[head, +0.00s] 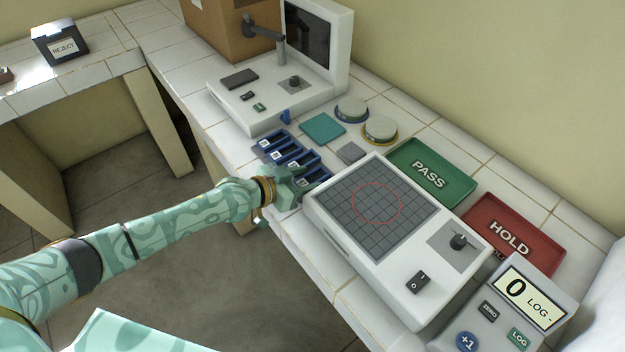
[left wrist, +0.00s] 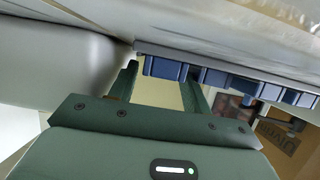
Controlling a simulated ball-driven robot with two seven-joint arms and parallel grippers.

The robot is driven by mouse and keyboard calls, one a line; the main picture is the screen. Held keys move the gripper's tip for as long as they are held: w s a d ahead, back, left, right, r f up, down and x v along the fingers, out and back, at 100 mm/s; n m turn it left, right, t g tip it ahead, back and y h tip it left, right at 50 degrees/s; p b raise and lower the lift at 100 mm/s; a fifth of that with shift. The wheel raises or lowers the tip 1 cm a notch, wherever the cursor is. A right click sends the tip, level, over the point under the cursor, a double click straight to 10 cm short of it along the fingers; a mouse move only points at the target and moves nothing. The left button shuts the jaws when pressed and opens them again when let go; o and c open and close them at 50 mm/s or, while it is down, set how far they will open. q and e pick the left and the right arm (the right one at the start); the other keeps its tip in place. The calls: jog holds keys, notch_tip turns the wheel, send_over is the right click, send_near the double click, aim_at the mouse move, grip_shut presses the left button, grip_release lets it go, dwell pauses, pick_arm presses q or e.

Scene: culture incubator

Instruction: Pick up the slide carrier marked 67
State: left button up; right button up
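Several blue slide carriers with white labels stand in a row at the table's front edge, such as this one (head: 270,143) at the far end of the row. The label numbers are too small to read, so I cannot tell which is marked 67. My left gripper (head: 300,181) is at the near end of the row and partly hides the nearest carrier (head: 316,177). In the left wrist view its two fingers (left wrist: 163,80) are apart, with a blue carrier end (left wrist: 165,68) showing between the tips. I cannot tell whether they touch it. My right gripper is not in view.
A white light box with a grid (head: 365,205) stands close right of the gripper. Behind are a green PASS tray (head: 432,172), a red HOLD tray (head: 512,236) and a teal pad (head: 322,128). A white instrument (head: 255,95) stands beyond the carriers. A counter (head: 515,305) is nearest right.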

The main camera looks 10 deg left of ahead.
pick_arm(q)
jog(key=shift+s+f, duration=0.2)
jog(key=shift+f, duration=0.15)
jog(key=c, duration=0.7)
jog(key=shift+f, duration=0.1)
jog(key=shift+c, duration=0.2)
